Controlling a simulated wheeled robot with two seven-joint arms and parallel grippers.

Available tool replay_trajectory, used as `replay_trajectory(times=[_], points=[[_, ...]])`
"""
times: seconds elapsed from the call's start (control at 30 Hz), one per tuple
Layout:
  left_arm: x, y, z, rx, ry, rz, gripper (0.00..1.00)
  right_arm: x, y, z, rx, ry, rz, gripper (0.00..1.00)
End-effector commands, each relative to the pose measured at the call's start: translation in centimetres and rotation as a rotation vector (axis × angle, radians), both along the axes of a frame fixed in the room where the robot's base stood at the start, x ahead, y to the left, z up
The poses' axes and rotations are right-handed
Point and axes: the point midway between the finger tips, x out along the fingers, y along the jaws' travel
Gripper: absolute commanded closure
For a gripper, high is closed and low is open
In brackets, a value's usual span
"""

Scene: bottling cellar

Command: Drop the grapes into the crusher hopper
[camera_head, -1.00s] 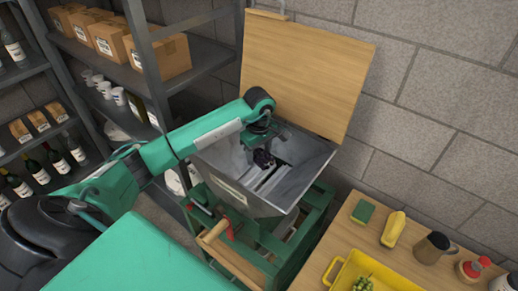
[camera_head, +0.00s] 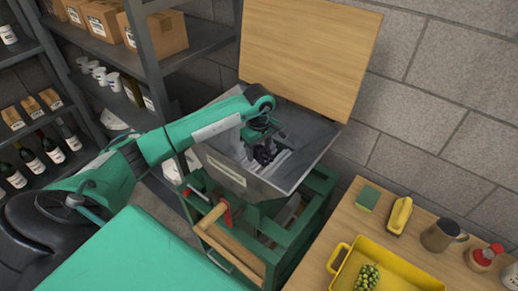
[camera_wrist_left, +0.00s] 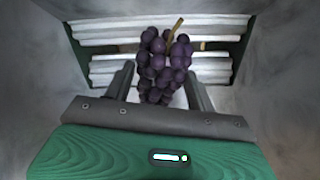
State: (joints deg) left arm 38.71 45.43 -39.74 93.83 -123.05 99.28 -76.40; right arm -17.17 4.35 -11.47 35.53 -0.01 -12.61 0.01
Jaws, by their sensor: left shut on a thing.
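A bunch of dark purple grapes (camera_wrist_left: 162,65) with a brown stem hangs between the fingers of my left gripper (camera_wrist_left: 162,88), which is shut on it. The gripper also shows in the head view (camera_head: 264,150), inside the mouth of the crusher hopper (camera_head: 312,165), a grey metal funnel on a green frame. White ribbed rollers (camera_wrist_left: 115,68) lie below the grapes at the hopper's bottom. The hopper's wooden lid (camera_head: 305,50) stands open behind. A bunch of green grapes (camera_head: 367,277) lies in a yellow tray (camera_head: 408,268). My right gripper is out of view.
A wooden table (camera_head: 372,222) at the right holds a green sponge (camera_head: 367,197), a yellow object (camera_head: 399,214), a brown jug (camera_head: 440,236) and a red-topped jar (camera_head: 484,257). Shelves with boxes (camera_head: 160,32) and bottles stand at the left.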

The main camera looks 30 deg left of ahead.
Motion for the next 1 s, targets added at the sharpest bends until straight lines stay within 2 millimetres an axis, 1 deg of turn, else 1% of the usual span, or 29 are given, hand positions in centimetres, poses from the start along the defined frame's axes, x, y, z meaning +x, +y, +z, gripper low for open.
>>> replay_trajectory(times=[0.03,0.13,0.17,0.43,0.57,0.67,1.0], points=[[0.0,0.0,0.1,0.000,-0.001,0.000,0.42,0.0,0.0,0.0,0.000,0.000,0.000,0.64],[0.0,0.0,0.1,0.000,-0.001,0.000,0.22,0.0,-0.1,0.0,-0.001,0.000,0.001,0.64],[0.0,0.0,0.0,0.000,0.000,0.000,0.18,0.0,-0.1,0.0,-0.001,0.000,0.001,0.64],[0.0,0.0,0.0,0.000,0.000,0.000,0.18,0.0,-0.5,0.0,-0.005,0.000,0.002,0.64],[0.1,0.0,0.7,0.002,-0.002,0.000,0.18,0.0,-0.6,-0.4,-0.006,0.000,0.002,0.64],[0.1,0.0,2.0,0.001,-0.004,-0.001,0.18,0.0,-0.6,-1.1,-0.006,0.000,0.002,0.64],[0.1,0.0,8.8,0.002,-0.005,0.000,0.18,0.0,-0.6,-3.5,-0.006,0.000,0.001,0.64]])
